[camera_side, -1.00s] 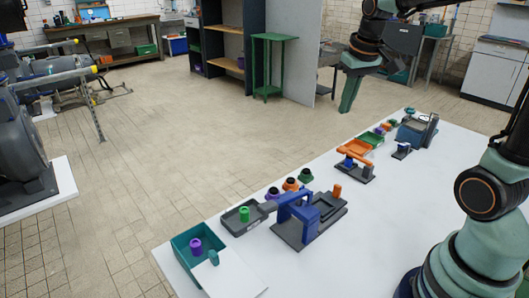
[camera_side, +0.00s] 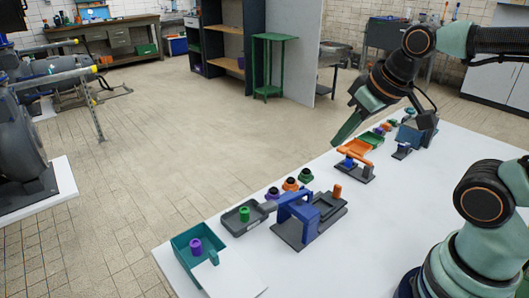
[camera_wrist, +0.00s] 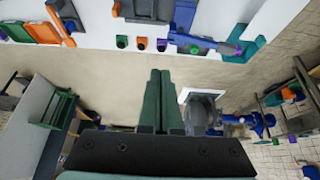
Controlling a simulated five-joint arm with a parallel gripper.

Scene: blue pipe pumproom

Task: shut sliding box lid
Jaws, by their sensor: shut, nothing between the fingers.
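A teal open-topped box (camera_side: 184,252) stands at the near left corner of the white table in the side view. A purple cylinder (camera_side: 196,247) is inside it. A pale white panel (camera_side: 232,276), apparently the lid, lies over its right side with a small teal knob (camera_side: 213,257) at its edge; the left part of the box is uncovered. In the wrist view the teal box (camera_wrist: 250,50) shows at the upper right. My gripper (camera_side: 335,143) is shut and empty, its green fingers tilted down beyond the table's far edge, well away from the box. The fingers (camera_wrist: 160,75) are together in the wrist view.
A blue-arched fixture (camera_side: 297,210) and a dark tray with a green cylinder (camera_side: 244,214) stand beside the box. Several coloured knobs line the far edge. The table's near middle is clear.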

